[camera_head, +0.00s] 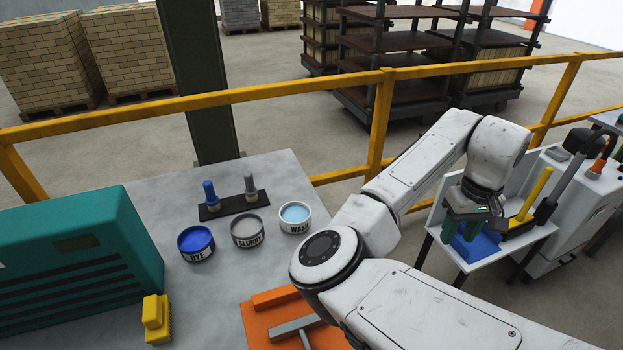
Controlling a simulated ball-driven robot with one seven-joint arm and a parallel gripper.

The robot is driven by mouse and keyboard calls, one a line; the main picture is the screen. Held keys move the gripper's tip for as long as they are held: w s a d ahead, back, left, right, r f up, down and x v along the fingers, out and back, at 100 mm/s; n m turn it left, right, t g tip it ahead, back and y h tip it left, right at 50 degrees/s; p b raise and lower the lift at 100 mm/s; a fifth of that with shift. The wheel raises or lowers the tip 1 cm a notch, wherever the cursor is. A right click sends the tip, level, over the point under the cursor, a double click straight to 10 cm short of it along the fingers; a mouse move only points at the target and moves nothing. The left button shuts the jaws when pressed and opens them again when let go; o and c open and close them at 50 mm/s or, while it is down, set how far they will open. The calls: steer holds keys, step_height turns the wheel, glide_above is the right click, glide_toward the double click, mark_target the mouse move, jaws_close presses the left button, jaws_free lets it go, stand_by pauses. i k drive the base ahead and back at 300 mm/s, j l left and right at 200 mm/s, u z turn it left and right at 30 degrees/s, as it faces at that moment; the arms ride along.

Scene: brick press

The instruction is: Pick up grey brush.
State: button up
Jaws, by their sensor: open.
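The grey brush (250,186) stands upright in a black holder (234,205) on the grey table. A blue brush (209,193) stands in the same holder to its left. My gripper (460,234) is open, with teal fingers pointing down over the side stand at the right, far from the grey brush. A blue item lies just below and beside the fingers; I cannot tell whether they touch it.
Pots of dye (196,257), slurry (248,244) and wash (294,230) stand in front of the holder. An orange mat (262,328) lies in front. A yellow railing (240,95) runs behind.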

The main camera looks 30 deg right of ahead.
mark_target(250, 192)
steer(key=i+j, duration=0.8)
steer(key=i, duration=0.25)
steer(key=i+j+u, duration=0.1)
steer(key=i+j, duration=0.3)
steer(key=i+l, duration=0.1)
steer(key=i, duration=0.2)
steer(key=z, duration=0.05)
